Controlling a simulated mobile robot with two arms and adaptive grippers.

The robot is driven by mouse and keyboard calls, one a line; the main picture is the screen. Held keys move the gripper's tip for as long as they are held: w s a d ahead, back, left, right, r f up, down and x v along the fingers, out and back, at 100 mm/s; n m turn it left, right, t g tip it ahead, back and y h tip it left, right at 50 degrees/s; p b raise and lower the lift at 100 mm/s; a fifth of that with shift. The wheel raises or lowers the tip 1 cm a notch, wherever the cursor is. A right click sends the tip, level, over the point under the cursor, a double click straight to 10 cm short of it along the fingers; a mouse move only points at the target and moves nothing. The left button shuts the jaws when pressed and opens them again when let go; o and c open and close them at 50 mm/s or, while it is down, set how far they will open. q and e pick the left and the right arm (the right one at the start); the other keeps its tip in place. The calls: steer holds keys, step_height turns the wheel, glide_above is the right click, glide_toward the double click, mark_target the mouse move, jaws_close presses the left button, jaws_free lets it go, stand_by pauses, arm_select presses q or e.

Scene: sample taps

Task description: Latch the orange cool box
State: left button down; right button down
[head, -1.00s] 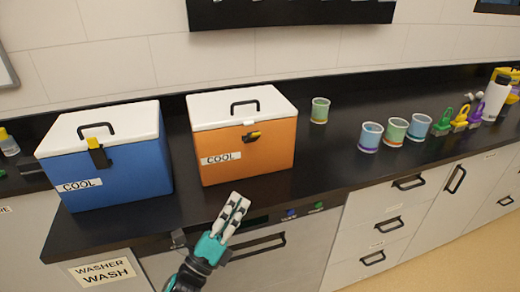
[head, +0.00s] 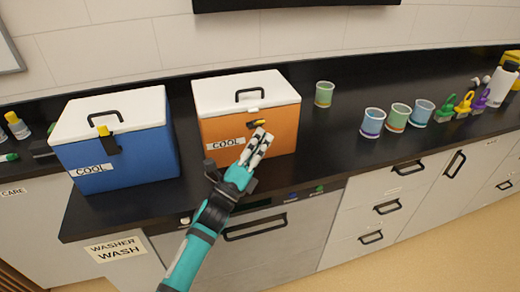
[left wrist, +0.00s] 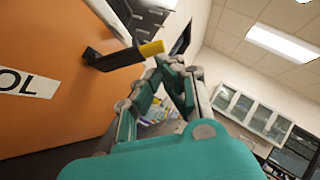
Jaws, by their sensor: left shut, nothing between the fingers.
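The orange cool box (head: 275,128) stands on the dark counter with its white lid (head: 250,84) down. Its latch (head: 257,123), black with a yellow tip, is on the upper front face. In the left wrist view the latch (left wrist: 147,49) juts out from the orange wall (left wrist: 50,45). My left gripper (head: 262,136) is shut and empty in front of the box, its fingertips just below and right of the latch. In the left wrist view the fingers (left wrist: 176,72) are close under the yellow tip. I cannot tell whether they touch it. My right gripper is not in view.
A blue cool box (head: 150,158) with its own latch (head: 106,141) stands to the left. A green cup (head: 324,94) and several other cups stand to the right, with coloured clips beyond. Drawers with handles (head: 408,168) lie below the counter edge.

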mark_target(257, 121)
arm_select(q)
steer(key=shift+w+r, duration=0.1)
steer(key=shift+w, duration=0.05)
steer(key=r+n+y+p, duration=0.1)
steer(key=n+p, duration=0.1)
steer(key=p, duration=0.1)
steer(key=w+r+n+y+p, duration=0.1)
steer(key=p, duration=0.3)
steer(key=r+n+y+p, duration=0.2)
steer(key=p, duration=0.1)
steer(key=shift+w+a+n+g, duration=0.25)
steer(key=shift+a+n+g, duration=0.05)
steer(key=shift+g, duration=0.1)
steer(key=shift+w+a+r, duration=0.1)
steer(key=shift+w+r, duration=0.1)
steer(key=shift+w, duration=0.25)
